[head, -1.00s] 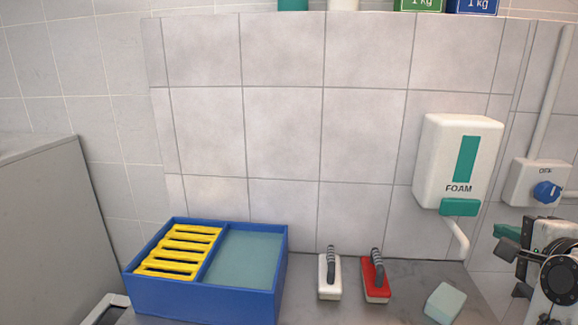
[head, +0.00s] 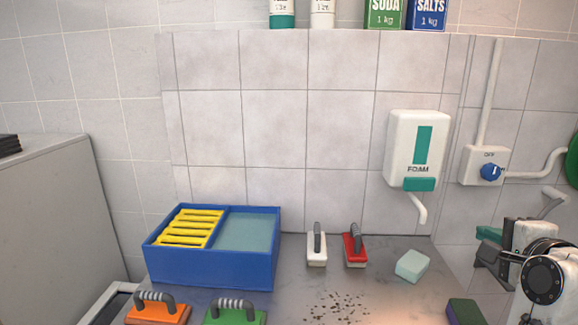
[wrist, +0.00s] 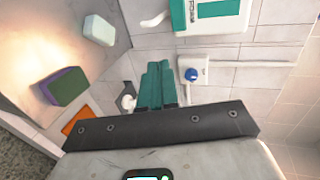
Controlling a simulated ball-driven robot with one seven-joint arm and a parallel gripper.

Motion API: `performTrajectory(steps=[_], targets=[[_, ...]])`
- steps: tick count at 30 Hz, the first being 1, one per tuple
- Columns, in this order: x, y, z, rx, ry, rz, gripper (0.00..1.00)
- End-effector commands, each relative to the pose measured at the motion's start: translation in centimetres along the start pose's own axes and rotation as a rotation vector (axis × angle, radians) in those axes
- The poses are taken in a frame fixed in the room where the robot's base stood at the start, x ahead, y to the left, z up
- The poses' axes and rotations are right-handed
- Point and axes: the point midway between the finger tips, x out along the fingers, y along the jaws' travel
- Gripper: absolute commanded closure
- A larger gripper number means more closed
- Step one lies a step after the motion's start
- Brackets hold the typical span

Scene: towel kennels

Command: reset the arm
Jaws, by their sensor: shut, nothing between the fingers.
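My gripper (head: 486,240) is at the right side of the head view, raised beside the counter's right end and below the switch box. In the wrist view its teal fingers (wrist: 156,84) are together with nothing between them. The arm behind it shows at the right edge of the head view, partly cut off. The fingers touch nothing that I can see.
On the counter (head: 305,282) stand a blue tub (head: 210,268), white brush (head: 317,254), red brush (head: 355,256), pale sponge (head: 412,265), purple-green sponge (head: 466,311), orange brush (head: 157,313) and green brush (head: 234,315). A foam dispenser (head: 411,150) and switch box (head: 484,166) are on the wall.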

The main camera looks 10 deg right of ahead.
Motion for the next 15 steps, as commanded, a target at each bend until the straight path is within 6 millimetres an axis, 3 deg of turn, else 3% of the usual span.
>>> performTrajectory(steps=[8, 15], targets=[[0.4, 3.4, 1.0, -0.133, -0.019, 0.08, 1.0], [0.6, 8.3, 2.2, -0.321, -0.06, 0.193, 1.0]])
